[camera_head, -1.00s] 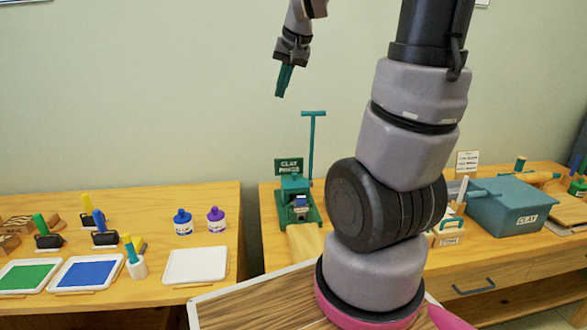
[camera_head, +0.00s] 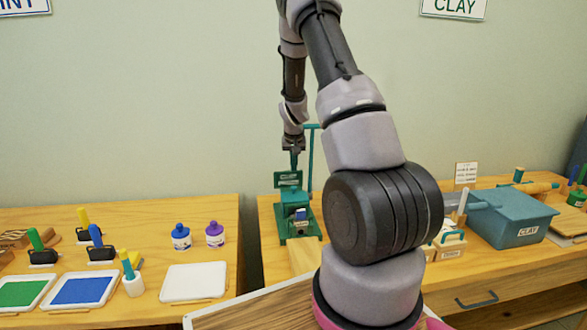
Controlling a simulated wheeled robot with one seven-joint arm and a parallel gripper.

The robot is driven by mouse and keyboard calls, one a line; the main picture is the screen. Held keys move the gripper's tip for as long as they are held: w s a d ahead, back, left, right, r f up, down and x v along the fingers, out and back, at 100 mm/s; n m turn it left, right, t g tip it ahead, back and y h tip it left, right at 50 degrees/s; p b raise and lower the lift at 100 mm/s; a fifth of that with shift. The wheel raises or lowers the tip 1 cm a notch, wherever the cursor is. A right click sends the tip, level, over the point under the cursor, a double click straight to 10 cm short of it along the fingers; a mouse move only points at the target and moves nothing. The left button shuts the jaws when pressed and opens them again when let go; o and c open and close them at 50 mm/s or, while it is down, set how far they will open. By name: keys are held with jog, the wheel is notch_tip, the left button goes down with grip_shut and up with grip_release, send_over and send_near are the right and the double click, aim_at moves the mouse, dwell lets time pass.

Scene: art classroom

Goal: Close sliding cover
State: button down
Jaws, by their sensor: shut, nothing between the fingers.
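A teal bin labelled CLAY (camera_head: 520,226) stands on the right table, far to the right of my gripper. A flat blue-grey panel (camera_head: 482,199) shows at the bin's left side, partly hidden by my arm. I cannot tell for sure whether this is the sliding cover or how far the bin is open.
My arm blocks the middle of the view. The left table holds paint trays (camera_head: 84,291), a white tray (camera_head: 194,282), rollers, and a blue (camera_head: 181,239) and a purple bottle (camera_head: 215,236). A tool caddy (camera_head: 449,243) stands left of the bin. A gap separates the tables.

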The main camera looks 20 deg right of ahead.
jog(key=x, duration=0.7)
jog(key=shift+w+f, duration=0.1)
jog(key=shift+f, duration=0.2)
